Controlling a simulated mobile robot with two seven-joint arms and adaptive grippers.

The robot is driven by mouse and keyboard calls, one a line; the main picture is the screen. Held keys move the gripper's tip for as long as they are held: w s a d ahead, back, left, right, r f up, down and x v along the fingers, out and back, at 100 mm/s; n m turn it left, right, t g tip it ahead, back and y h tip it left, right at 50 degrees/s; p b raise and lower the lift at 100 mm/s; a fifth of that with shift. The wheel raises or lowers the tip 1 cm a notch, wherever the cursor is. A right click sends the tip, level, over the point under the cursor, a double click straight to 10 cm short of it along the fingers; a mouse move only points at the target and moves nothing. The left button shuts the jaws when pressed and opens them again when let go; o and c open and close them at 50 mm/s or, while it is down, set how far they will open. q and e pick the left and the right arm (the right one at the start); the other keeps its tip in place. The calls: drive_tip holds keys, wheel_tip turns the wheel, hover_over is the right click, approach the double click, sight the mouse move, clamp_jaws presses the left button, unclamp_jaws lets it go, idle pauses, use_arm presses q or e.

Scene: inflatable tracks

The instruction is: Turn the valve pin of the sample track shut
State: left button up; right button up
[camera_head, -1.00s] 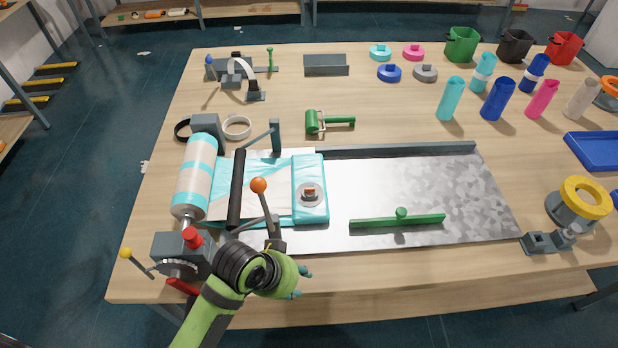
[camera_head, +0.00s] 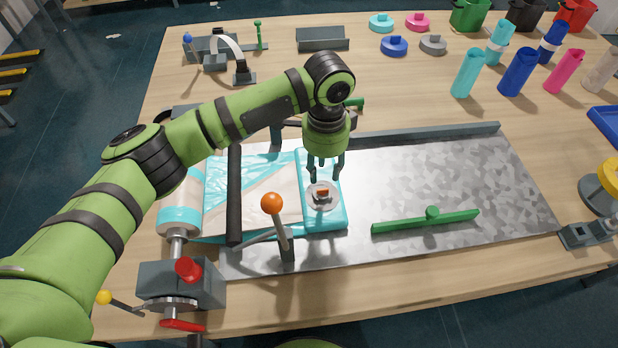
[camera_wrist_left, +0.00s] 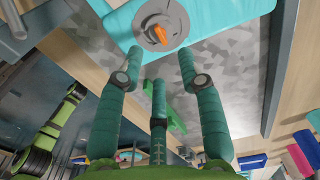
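The sample track is the teal and white sheet (camera_head: 262,180) lying flat on the metal plate, with a puffed teal end. A round grey valve (camera_head: 328,203) sits on that end with an orange pin (camera_head: 322,191) on top. The valve (camera_wrist_left: 158,18) and its orange pin (camera_wrist_left: 160,35) also show in the left wrist view, beyond the fingers. My left gripper (camera_head: 324,176) points down just above the valve, apart from it. Its fingers are spread and empty in the left wrist view (camera_wrist_left: 155,70). My right gripper is not in view.
A black roller bar (camera_head: 235,195) and an orange-knobbed lever (camera_head: 272,203) stand left of the valve. A green-handled bar (camera_head: 425,222) lies on the metal plate (camera_head: 460,170) to the right. Rolled tubes stand at the back right.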

sight(322, 189)
use_arm(q)
drive_tip(key=shift+w+a+f, duration=0.4)
drive_tip(key=shift+w+a, duration=0.05)
drive_tip(key=shift+w, duration=0.25)
drive_tip(key=shift+s+d+f+p, duration=0.1)
drive_tip(key=shift+s+f+p, duration=0.05)
drive_tip(key=shift+p, duration=0.15)
drive_tip(key=shift+s+d+f+p, duration=0.3)
drive_tip(key=shift+s+f, duration=0.1)
drive_tip(key=shift+s, duration=0.15)
drive_tip(key=shift+s+d+f+p, duration=0.15)
drive_tip(key=shift+s+d+f, duration=0.2)
drive_tip(key=shift+s, duration=0.15)
drive_tip(key=f, duration=0.2)
drive_tip(key=w+f, duration=0.1)
drive_tip(key=f, duration=0.1)
drive_tip(key=shift+a+p, duration=0.35)
drive_tip(key=shift+p, duration=0.05)
drive_tip(key=shift+s+d, duration=0.2)
drive_tip(key=shift+s, duration=0.05)
drive_tip(key=c, duration=0.7)
drive_tip(key=shift+w+a, duration=0.1)
clamp_jaws()
